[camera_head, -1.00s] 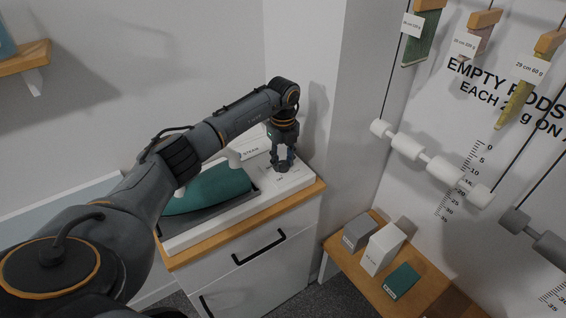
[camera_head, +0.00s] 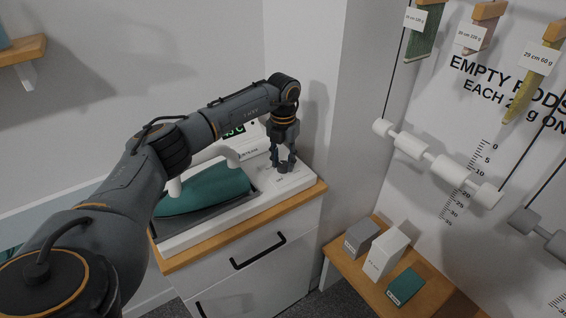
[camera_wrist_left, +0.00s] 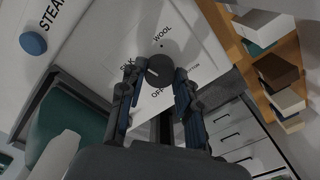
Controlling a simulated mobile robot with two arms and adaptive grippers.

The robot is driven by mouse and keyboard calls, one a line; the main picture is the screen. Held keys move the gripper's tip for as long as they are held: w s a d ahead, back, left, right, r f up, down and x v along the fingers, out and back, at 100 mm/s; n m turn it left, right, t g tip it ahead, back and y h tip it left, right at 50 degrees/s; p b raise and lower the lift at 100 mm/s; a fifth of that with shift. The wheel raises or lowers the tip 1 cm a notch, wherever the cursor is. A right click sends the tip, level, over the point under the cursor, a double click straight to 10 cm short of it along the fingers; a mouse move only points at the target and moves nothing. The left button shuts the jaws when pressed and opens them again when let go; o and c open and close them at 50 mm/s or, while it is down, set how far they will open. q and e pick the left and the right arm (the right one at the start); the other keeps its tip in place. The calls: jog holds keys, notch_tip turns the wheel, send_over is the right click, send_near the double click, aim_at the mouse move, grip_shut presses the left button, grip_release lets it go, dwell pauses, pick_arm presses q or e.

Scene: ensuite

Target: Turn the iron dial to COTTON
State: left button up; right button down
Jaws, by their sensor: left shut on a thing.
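The iron station is a white unit on a wood-topped cabinet. The teal iron (camera_head: 205,190) with its white handle lies on its grey rest. My left gripper (camera_head: 283,168) points down at the right end of the unit. In the left wrist view the dark round dial (camera_wrist_left: 160,69) sits between my left gripper's fingertips (camera_wrist_left: 155,76), which are shut on it. SILK is printed left of the dial, WOOL above right, COTTON right, partly hidden by a finger, and OFF below. A short pale mark shows on the dial's left part, toward the SILK side. My right gripper is not in view.
A blue round button (camera_wrist_left: 33,43) sits beside the STEAM label. A green readout (camera_head: 234,132) shows behind my arm. A wall stands close right of the cabinet (camera_head: 250,262). Grey, white and teal boxes stand on a low wooden table (camera_head: 345,262) at right.

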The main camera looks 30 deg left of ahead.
pick_arm(q)
jog(key=m+b, duration=0.1)
jog(key=m, duration=0.2)
jog(key=shift+m, duration=0.3)
jog(key=m, duration=0.3)
jog(key=shift+m+b, duration=0.3)
jog(key=m, duration=0.3)
jog(key=shift+m+b, duration=0.35)
jog(key=shift+m, duration=0.05)
jog(key=m, duration=0.3)
jog(key=shift+r+m, duration=0.1)
jog(key=shift+m, duration=0.2)
jog(key=m+b, duration=0.1)
jog(key=m, duration=0.2)
jog(key=shift+m, duration=0.3)
jog(key=m, duration=0.3)
jog(key=shift+m, duration=0.3)
jog(key=m, duration=0.3)
jog(key=shift+m+b, duration=0.3)
jog(key=shift+m, duration=1.9)
